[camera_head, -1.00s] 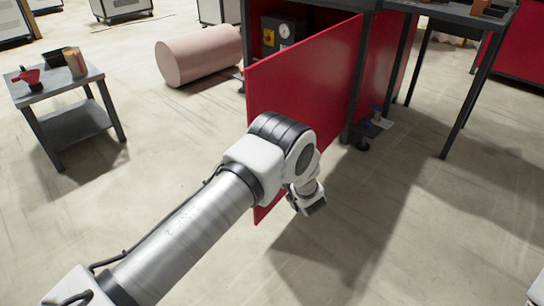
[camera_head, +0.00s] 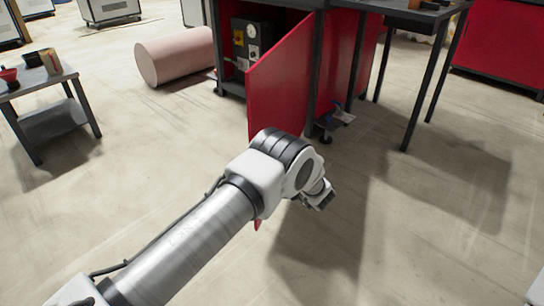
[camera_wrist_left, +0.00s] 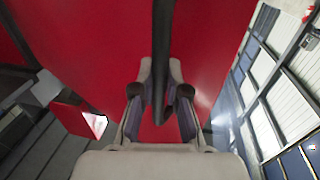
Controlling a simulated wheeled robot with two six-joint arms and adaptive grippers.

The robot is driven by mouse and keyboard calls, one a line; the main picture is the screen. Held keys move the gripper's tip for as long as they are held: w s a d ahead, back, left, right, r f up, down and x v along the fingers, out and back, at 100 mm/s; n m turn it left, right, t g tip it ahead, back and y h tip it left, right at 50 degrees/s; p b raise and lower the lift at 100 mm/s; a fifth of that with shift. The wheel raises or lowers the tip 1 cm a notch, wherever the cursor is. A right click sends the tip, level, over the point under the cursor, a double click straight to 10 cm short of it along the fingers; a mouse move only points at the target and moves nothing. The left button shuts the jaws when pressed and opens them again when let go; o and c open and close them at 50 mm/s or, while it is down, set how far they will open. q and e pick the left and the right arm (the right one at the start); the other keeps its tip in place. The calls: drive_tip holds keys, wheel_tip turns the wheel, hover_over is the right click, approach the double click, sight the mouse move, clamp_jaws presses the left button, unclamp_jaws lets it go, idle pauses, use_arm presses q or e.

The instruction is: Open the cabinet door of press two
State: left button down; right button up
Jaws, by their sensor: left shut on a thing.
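The red cabinet door (camera_head: 282,75) stands ajar in the head view, hinged at its right side. Its lower part is behind my left arm. In the left wrist view the red door panel (camera_wrist_left: 105,45) fills the middle, with a dark bar handle (camera_wrist_left: 163,40) running upright. My left gripper (camera_wrist_left: 160,95) is shut on this handle, one finger at each side. My right gripper is not in view.
A dark box with gauges (camera_head: 248,42) shows inside the cabinet. A pink cylinder (camera_head: 175,57) lies on the floor to the left. A small grey table (camera_head: 45,85) with containers stands further left. A dark-legged table (camera_head: 415,75) is at the right. The floor before the door is open.

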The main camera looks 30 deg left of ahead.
use_arm(q)
drive_tip(key=shift+s+f, duration=0.1)
drive_tip(key=shift+f, duration=0.1)
drive_tip(key=c, duration=1.2)
unclamp_jaws()
drive_tip(key=shift+r, duration=0.1)
drive_tip(key=v, duration=0.7)
drive_tip(key=shift+s+d, duration=0.15)
drive_tip(key=shift+d, duration=0.05)
